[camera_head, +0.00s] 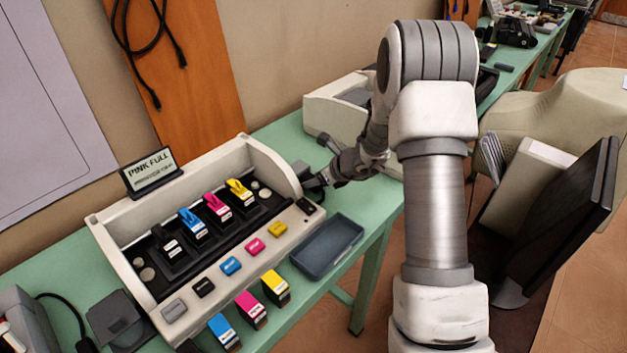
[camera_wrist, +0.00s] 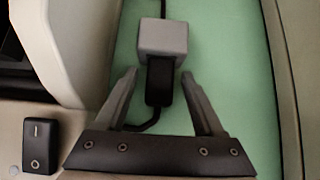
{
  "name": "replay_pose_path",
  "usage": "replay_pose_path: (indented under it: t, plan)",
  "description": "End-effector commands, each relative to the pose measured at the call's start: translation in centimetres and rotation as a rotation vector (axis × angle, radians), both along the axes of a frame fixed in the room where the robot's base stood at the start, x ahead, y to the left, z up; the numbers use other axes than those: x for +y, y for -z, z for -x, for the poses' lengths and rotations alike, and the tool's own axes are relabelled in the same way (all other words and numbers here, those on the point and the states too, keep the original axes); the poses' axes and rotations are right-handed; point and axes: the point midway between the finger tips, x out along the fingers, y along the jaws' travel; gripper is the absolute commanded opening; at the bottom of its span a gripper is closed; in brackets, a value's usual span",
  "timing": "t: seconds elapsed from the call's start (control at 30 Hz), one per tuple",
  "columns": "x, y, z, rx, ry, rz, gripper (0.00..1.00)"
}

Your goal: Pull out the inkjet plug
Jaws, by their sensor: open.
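The black inkjet plug (camera_wrist: 160,84) sits against a light grey socket block (camera_wrist: 165,37) in the wrist view, and its cord bends away to the lower left. My gripper (camera_wrist: 158,76) is open, with one finger on each side of the plug. Gaps show between the fingers and the plug. In the head view my gripper (camera_head: 314,183) is low at the right side of the inkjet printer (camera_head: 283,155). The socket block (camera_head: 301,169) shows small there, and the plug cannot be made out.
Ink cartridges stand inside the printer, with coloured buttons along its front. A rocker switch (camera_wrist: 40,145) is left of my gripper. A dark blue tray (camera_head: 327,246) lies on the green table (camera_head: 383,226) in front. A pale machine (camera_head: 342,108) stands behind.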

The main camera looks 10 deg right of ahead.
Motion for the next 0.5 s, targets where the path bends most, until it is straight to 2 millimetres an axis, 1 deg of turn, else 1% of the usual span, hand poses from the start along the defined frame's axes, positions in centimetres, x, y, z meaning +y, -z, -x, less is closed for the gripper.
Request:
replay_pose_path:
  t: [0.2,0.37,0.5]
  plan:
    - [0.03,0.01,-0.01,0.0,0.0,0.0,0.7]
    - [0.02,-0.01,0.01,0.0,0.0,0.0,0.41]
    - [0.02,-0.01,0.01,0.0,-0.001,-0.001,0.16]
